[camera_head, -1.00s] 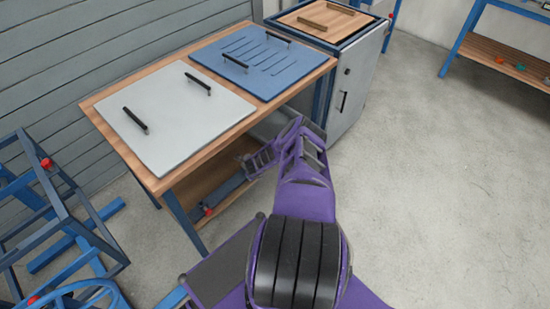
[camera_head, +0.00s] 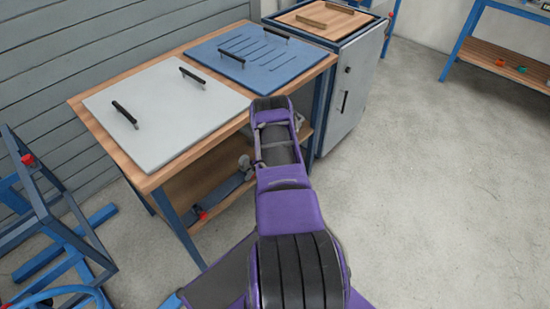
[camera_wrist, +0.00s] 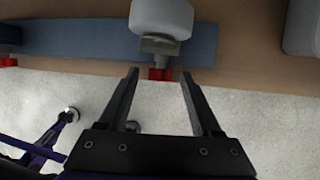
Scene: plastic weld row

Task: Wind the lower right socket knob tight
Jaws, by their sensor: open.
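In the wrist view, a red knob (camera_wrist: 160,74) sits under a grey metal fitting on a blue-grey bar (camera_wrist: 100,42). A rounded pale grey part (camera_wrist: 162,18) is above this fitting. My gripper (camera_wrist: 159,74) is open, its two dark fingers on either side of the red knob with gaps visible. I cannot tell how tight the knob is. A second red knob (camera_wrist: 8,62) is at the bar's left end. In the head view, the bar (camera_head: 225,194) lies on the bench's lower shelf with a red knob (camera_head: 203,215) at its near end. My arm hides the gripper there.
The wooden bench (camera_head: 158,178) overhangs the shelf and carries a grey panel (camera_head: 165,108) and a blue panel (camera_head: 240,55), both with black handles. A grey cabinet (camera_head: 350,95) stands at the right. Blue frames (camera_head: 50,215) are at left. The floor at right is clear.

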